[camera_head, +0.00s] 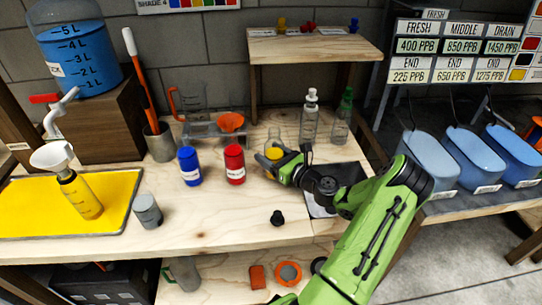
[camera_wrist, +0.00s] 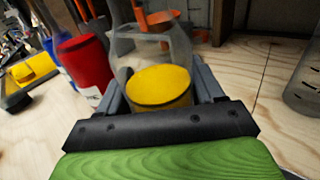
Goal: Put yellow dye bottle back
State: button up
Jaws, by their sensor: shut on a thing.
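My gripper (camera_head: 279,167) is low over the wooden bench, right of the red bottle. It is shut on a yellow rounded thing (camera_wrist: 160,86), which sits between the fingers in the wrist view and partly shows in the head view (camera_head: 273,153). A red bottle (camera_head: 234,164) and a blue bottle (camera_head: 189,166) stand upright to the left; the red one also shows in the wrist view (camera_wrist: 84,68).
A clear squeeze bottle (camera_head: 309,122) and a green-topped bottle (camera_head: 342,120) stand behind to the right. A small black cap (camera_head: 277,217) lies in front. A bottle with a white funnel (camera_head: 78,195) stands on the yellow tray (camera_head: 30,195). The bench front is mostly clear.

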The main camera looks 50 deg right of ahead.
jog(key=o, duration=1.3)
jog(key=shift+f, duration=0.1)
jog(key=shift+s, duration=0.25)
jog(key=s+p, duration=0.1)
jog(key=s, duration=0.4)
jog(key=s+p, duration=0.1)
jog(key=s, duration=0.5)
jog(key=shift+s+a+r, duration=0.15)
jog(key=shift+s+r, duration=0.05)
jog(key=shift+s, duration=0.05)
jog(key=shift+f, duration=0.1)
